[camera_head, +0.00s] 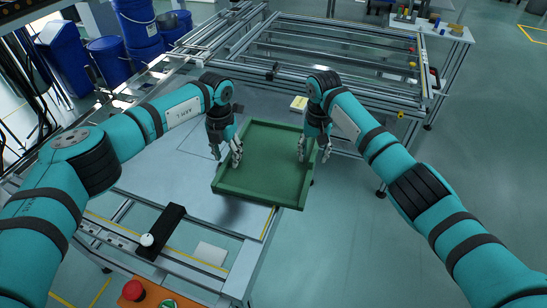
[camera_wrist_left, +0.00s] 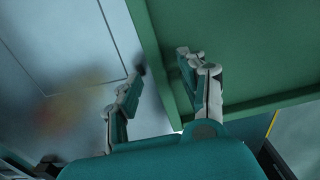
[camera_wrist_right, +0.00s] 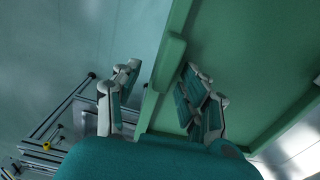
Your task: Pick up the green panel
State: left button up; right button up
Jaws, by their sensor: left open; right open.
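The green panel (camera_head: 262,160) is a shallow green tray with raised rims, lying on the grey worktable with its right side past the table edge. My left gripper (camera_head: 231,153) is open at its left rim. In the left wrist view the open fingers (camera_wrist_left: 161,70) stand on either side of the panel's rim (camera_wrist_left: 156,55). My right gripper (camera_head: 314,153) is open at the right rim. In the right wrist view its fingers (camera_wrist_right: 160,72) also stand on either side of the rim (camera_wrist_right: 168,60). I cannot tell whether any finger touches the panel.
The grey worktable (camera_head: 165,175) is clear left of the panel. A metal frame fixture (camera_head: 345,50) stands behind. A black block with a white ball (camera_head: 147,240) and a red button (camera_head: 133,290) are at the front left. Blue bins (camera_head: 65,55) stand back left; open floor lies right.

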pick_arm(q)
jog(key=shift+f, duration=0.35)
pick_arm(e)
jog(key=shift+f, duration=0.4)
pick_arm(q)
grip_shut()
pick_arm(e)
grip_shut()
jog(key=shift+r, duration=0.1)
